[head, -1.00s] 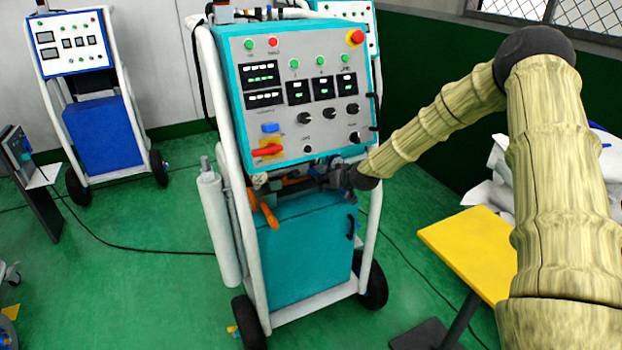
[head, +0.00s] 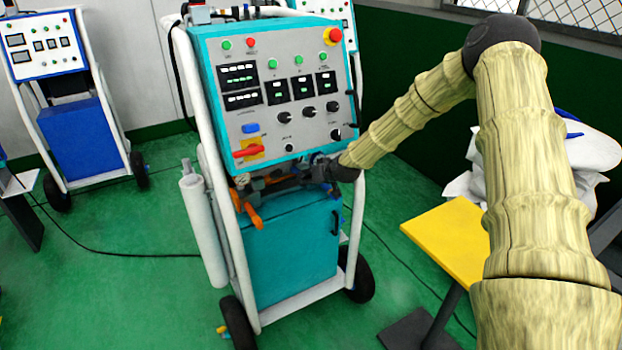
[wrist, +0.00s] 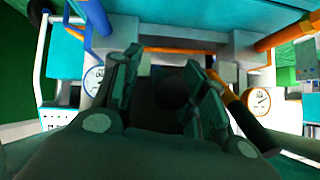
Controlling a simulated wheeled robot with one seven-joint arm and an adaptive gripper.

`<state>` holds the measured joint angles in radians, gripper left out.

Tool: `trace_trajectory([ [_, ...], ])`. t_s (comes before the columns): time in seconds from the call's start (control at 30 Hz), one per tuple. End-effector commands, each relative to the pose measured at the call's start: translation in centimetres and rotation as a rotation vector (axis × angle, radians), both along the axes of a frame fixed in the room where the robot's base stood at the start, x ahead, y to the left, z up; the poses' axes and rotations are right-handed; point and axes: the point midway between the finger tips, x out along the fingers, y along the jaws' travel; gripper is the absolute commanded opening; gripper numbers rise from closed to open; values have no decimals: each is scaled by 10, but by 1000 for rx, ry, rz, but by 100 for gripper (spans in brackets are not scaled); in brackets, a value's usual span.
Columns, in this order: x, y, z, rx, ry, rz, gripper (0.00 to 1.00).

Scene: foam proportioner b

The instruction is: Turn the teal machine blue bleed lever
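The teal machine (head: 290,250) stands upright on wheels in the middle of the head view, with a grey control panel above. My gripper (head: 318,172) is at the dark fittings just below the panel, and its fingers are hard to make out there. In the wrist view my gripper (wrist: 168,64) has its two dark fingers apart, with nothing visible held between them. A blue lever or pipe (wrist: 90,14) shows at upper left, beyond and outside the left finger, apart from it. I cannot tell for sure that it is the bleed lever.
An orange-and-black handle (wrist: 238,108) lies close beside the right finger. Gauges (wrist: 93,80) sit on the left and right. In the head view, an orange lever (head: 253,215) hangs at the machine's front left. A yellow-topped stand (head: 447,240) is at right. Green floor is open at left.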

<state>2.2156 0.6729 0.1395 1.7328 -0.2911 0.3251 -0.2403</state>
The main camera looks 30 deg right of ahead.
Motion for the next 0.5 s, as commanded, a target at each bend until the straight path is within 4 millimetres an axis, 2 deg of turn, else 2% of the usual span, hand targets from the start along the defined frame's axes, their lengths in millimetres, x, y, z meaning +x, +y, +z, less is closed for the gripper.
trace_trajectory([
  [0.27,-3,1,2,1,1,1,42],
  [0.5,-20,-1,16,1,0,2,42],
])
